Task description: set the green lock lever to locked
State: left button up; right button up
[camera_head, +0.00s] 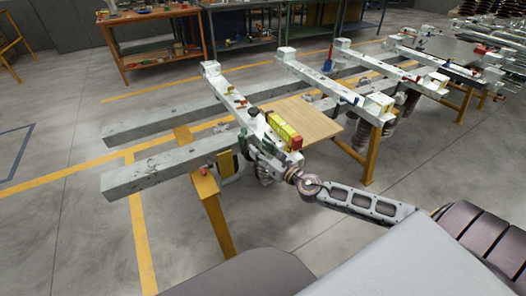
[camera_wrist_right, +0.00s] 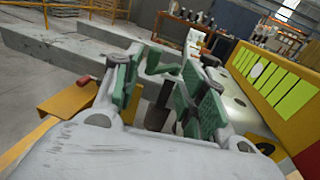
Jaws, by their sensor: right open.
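My right arm reaches in from the lower right of the head view. Its gripper (camera_head: 248,141) is at the near end of the closest pale frame (camera_head: 232,100). In the right wrist view the gripper (camera_wrist_right: 165,82) is open, with green pads on both fingers. A bent green piece (camera_wrist_right: 166,64) shows between and just beyond the fingers and looks like the lock lever; I cannot tell whether it touches a finger. A dark brown cylinder (camera_wrist_right: 158,112) stands behind the gap, lower down. The lever is too small to make out in the head view. My left gripper is not in view.
A yellow block with lime panels and a red end (camera_head: 285,130) sits right beside my gripper; it also fills the right of the wrist view (camera_wrist_right: 272,80). A wooden board (camera_head: 308,118) lies beyond it. Grey beams (camera_head: 160,172) extend left. Open floor lies at left.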

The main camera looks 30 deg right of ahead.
jog(key=shift+s+d, duration=0.1)
jog(key=shift+s, duration=0.3)
